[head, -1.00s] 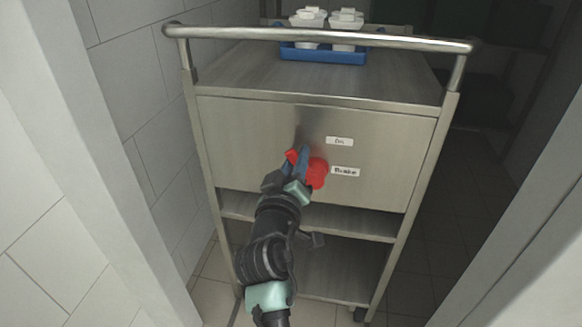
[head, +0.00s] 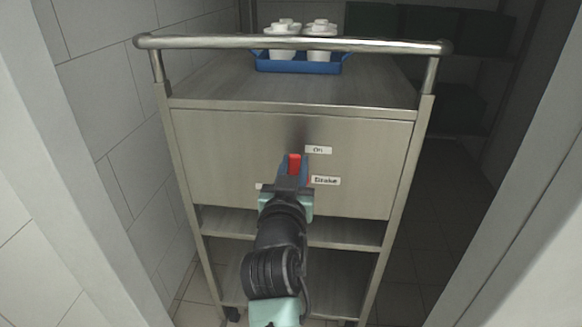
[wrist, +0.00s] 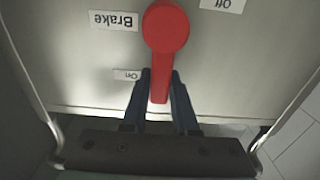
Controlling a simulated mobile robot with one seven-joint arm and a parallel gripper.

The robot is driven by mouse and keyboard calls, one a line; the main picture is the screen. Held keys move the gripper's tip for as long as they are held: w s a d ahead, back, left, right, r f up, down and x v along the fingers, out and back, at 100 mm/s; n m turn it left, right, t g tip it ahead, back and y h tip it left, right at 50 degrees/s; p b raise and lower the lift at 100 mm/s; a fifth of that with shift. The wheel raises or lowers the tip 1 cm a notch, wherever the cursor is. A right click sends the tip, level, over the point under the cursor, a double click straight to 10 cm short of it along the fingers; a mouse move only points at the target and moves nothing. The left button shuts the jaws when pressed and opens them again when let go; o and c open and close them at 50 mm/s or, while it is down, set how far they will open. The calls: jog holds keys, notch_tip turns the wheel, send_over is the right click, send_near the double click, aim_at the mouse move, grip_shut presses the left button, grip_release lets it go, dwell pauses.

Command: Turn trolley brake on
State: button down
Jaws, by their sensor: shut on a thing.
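The trolley's red brake lever (wrist: 165,30) has a round hub and a narrow arm. In the wrist view, which is upside down to the labels, the arm points down past the side of the "On" label (wrist: 127,75). My gripper (wrist: 160,95) is shut on the lever's arm, one dark finger on each side. In the head view the red lever tip (head: 295,163) points up, beside the "On" label (head: 319,150). The hub is mostly hidden behind my gripper there. The "Brake" label (head: 326,181) is right of it. The "Off" label (wrist: 222,4) is at the wrist view's top.
The steel trolley (head: 230,130) stands in a narrow doorway, with a push rail (head: 290,43) across its top. A blue tray (head: 300,66) with white cups (head: 283,42) stands on its top shelf. Tiled wall (head: 100,80) is close on the left; darker floor is on the right.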

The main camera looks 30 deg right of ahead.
dwell(0.5)
jog(key=c, duration=0.7)
grip_release()
jog(key=shift+d, duration=0.1)
jog(key=shift+s, duration=0.1)
jog(key=p+v, duration=0.1)
jog(key=v, duration=1.2)
jog(key=shift+p, duration=0.4)
